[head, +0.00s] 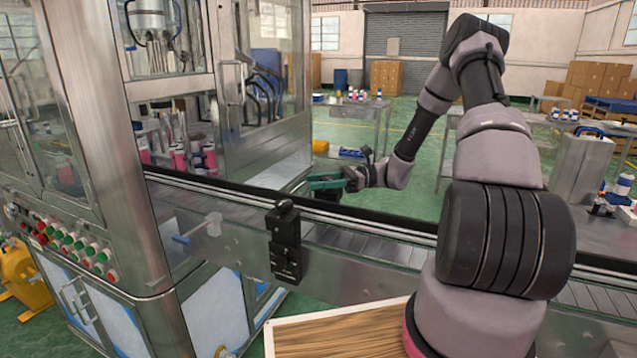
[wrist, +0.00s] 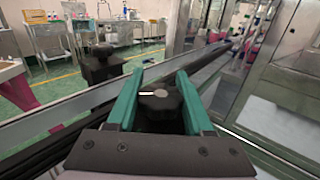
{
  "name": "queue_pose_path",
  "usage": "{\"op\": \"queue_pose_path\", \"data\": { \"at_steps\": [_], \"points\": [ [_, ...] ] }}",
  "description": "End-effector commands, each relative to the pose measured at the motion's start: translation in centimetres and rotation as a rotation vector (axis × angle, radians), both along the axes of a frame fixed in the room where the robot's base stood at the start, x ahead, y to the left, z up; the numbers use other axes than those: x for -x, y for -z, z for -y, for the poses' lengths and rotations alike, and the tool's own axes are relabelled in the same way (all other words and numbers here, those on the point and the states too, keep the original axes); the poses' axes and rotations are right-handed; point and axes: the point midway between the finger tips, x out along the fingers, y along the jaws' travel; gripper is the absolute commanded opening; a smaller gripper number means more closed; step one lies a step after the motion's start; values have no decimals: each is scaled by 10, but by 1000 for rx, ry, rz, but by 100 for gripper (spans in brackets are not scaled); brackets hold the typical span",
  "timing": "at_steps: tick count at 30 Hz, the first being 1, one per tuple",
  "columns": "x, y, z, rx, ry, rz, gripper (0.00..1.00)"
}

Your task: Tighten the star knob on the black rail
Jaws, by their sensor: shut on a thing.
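The star knob (wrist: 160,101) is black with a lobed edge and a pale mark on top. It sits between the two green fingers of my gripper (wrist: 158,84) in the wrist view. The fingers are shut on it from both sides. In the head view my gripper (head: 325,183) is at the far side of the conveyor, at the black rail (head: 225,184). The knob itself is hidden by the gripper there. The rail also runs away behind the knob in the wrist view (wrist: 207,74).
A black bracket with a round knob (head: 285,230) stands on the conveyor's near side; it also shows in the wrist view (wrist: 101,66). The steel-framed machine (head: 150,200) stands at left. A control panel with coloured buttons (head: 75,245) is on its front. Tables stand behind.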

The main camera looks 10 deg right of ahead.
Motion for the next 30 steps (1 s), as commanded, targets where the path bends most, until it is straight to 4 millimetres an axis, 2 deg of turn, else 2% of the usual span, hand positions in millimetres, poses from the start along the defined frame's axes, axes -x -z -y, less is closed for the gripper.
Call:
{"op": "queue_pose_path", "data": {
  "at_steps": [21,30],
  "points": [
    [-12,1,3,2,535,-4,0],
    [-17,1,6,2,694,-3,0]
  ]
}}
